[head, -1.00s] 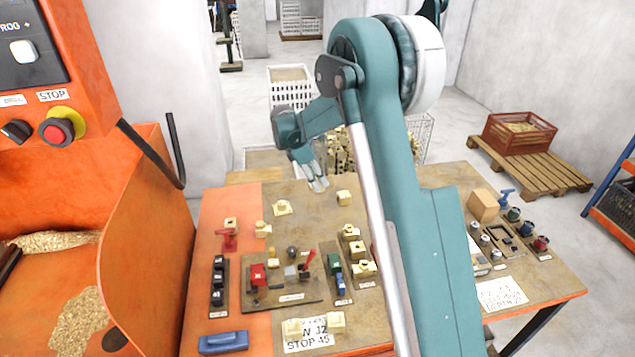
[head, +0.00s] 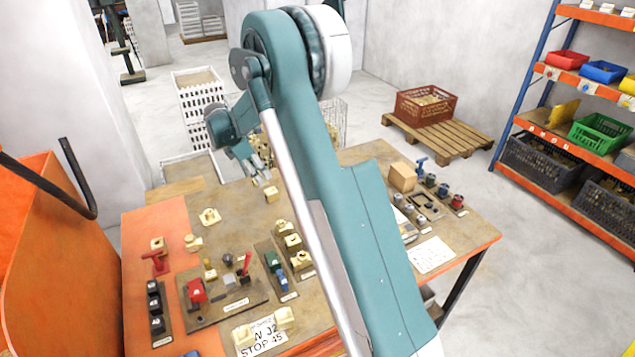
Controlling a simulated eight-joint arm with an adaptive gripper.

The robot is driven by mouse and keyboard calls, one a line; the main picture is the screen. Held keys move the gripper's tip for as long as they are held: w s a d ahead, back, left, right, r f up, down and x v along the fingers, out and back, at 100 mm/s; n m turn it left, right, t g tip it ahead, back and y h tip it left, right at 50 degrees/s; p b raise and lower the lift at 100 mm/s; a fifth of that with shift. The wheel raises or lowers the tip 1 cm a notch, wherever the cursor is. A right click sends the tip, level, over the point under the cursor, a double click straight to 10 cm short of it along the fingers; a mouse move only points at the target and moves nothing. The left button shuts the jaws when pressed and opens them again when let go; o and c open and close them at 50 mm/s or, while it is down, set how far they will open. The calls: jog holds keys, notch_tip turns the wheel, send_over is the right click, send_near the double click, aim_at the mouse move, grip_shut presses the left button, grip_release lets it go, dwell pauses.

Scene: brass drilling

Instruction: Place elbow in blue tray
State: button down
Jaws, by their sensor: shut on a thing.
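My gripper (head: 264,179) is above the far edge of the worktable, in front of the wire basket of brass parts. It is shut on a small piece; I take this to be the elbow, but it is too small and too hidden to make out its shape. A blue tray (head: 603,72) sits on an upper level of the shelf rack at the right, between a red tray and a yellowish one. My gripper is far to the left of it.
The worktable (head: 345,283) carries several brass fittings, a red clamp and small fixtures. A rack (head: 551,144) stands at the right, with a green crate (head: 600,133) below the blue tray. A brown crate (head: 424,104) rests on a pallet. Open floor lies between table and rack.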

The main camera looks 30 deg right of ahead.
jog(key=s+d, duration=0.1)
jog(key=d, duration=2.5)
jog(key=shift+r+m, duration=0.3)
jog(key=shift+m, duration=0.1)
jog(key=shift+s, duration=0.1)
jog(key=shift+f, duration=0.15)
jog(key=shift+f, duration=3)
jog(key=shift+f, duration=0.1)
jog(key=shift+f, duration=1.8)
jog(key=shift+f, duration=0.1)
jog(key=c, duration=2.1)
grip_release()
jog(key=shift+o, duration=0.5)
